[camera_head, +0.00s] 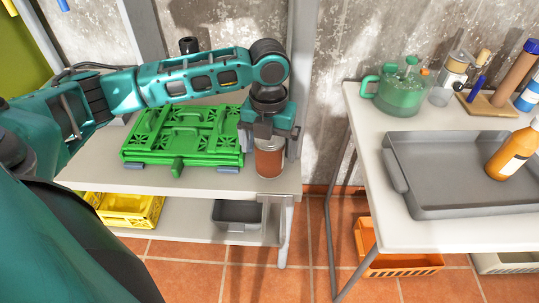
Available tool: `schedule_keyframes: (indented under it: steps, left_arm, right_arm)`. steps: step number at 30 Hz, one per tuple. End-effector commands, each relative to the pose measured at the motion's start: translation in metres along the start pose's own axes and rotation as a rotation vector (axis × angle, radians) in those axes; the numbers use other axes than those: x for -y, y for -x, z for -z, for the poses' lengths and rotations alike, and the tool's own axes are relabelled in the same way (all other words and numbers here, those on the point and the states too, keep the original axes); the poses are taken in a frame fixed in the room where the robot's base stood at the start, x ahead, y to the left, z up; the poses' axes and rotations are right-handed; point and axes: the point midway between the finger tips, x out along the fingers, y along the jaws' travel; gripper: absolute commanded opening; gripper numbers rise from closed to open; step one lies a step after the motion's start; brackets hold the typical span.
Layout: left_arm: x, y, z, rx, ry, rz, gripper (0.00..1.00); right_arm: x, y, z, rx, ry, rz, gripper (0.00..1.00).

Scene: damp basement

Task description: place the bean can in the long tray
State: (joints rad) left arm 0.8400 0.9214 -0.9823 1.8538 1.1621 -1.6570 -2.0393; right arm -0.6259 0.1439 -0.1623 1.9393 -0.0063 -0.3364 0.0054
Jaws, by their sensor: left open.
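The bean can (269,162), a reddish-brown cylinder, stands upright at the right end of the grey shelf table on the left. My left gripper (268,142) points down at its top; the jaws are open and appear to be around or just above its upper part, and whether they touch it I cannot tell. The gripper hides the can's top. The long tray (421,207), grey with a raised rim, lies on the white table on the right. My right gripper is out of view.
A green folded crate (183,160) lies beside the can. An orange bottle (514,152) is in the tray's right part; its left part is clear. A green jug (399,92) and other items stand behind. A floor gap separates the tables.

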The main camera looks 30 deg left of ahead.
Motion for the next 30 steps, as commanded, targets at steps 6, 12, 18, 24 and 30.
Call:
schedule_keyframes:
  steps: [6,12,18,24,30]
  left_arm:
    - [0.0003,-0.0048,0.0001,0.000,-0.001,0.001,0.97]
    - [0.0004,-0.0046,0.0001,0.000,-0.001,0.001,0.86]
    - [0.0004,-0.0044,0.0000,0.001,-0.001,0.001,0.66]
    - [0.0004,-0.0043,0.0000,0.001,-0.001,0.001,0.47]
    - [0.0003,-0.0043,0.0000,0.001,-0.001,0.001,0.28]
  right_arm:
    - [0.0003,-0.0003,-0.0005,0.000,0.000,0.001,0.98]
    - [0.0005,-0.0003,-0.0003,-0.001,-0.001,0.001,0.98]
    - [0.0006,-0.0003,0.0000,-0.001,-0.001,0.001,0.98]
    - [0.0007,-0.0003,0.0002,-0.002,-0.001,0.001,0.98]
    - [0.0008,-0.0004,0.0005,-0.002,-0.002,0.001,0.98]
